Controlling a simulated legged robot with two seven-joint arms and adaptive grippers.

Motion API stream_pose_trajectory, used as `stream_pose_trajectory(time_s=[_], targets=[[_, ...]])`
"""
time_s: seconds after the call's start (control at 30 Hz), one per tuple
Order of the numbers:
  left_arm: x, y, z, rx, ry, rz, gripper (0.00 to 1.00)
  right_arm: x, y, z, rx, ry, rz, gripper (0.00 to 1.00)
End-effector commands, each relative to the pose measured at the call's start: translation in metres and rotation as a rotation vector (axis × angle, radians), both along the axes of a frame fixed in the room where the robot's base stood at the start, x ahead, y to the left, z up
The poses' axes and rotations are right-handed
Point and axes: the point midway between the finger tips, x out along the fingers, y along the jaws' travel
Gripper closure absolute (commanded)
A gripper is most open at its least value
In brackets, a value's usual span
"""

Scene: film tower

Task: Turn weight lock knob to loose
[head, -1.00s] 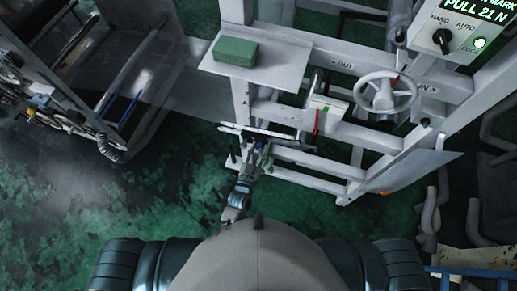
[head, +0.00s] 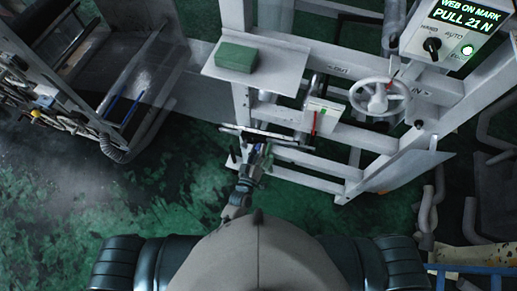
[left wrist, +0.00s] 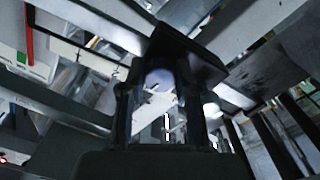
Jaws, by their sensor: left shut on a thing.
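My left gripper (head: 257,153) reaches forward to the near end of the white frame, just below a thin horizontal bar (head: 285,147). In the left wrist view its dark fingers (left wrist: 160,95) stand on either side of a round bluish-grey knob (left wrist: 158,78), and it is shut on this knob. The fingers hide the knob's sides, and I cannot read a mark showing its turn position. In the head view the knob is mostly hidden by the gripper. My right gripper is not in view.
A white handwheel (head: 380,98) and a box with a red pointer (head: 323,116) sit on the frame to the right. A green block (head: 236,57) lies on a white shelf (head: 275,78). A lit control panel (head: 452,32) is at top right. Green floor is open at left.

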Motion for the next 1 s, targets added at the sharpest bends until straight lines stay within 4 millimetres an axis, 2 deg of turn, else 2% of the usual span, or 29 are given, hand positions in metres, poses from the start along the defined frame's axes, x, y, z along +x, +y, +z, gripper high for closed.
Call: stream_pose_trajectory(time_s=[0.6, 1.0], targets=[[-0.0008, -0.0016, 0.0002, -0.550, 0.179, -0.001, 1.00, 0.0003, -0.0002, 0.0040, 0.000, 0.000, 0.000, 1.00], [-0.0010, -0.0020, 0.0004, -0.812, 0.265, -0.002, 1.00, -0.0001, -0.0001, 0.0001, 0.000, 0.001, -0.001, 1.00]])
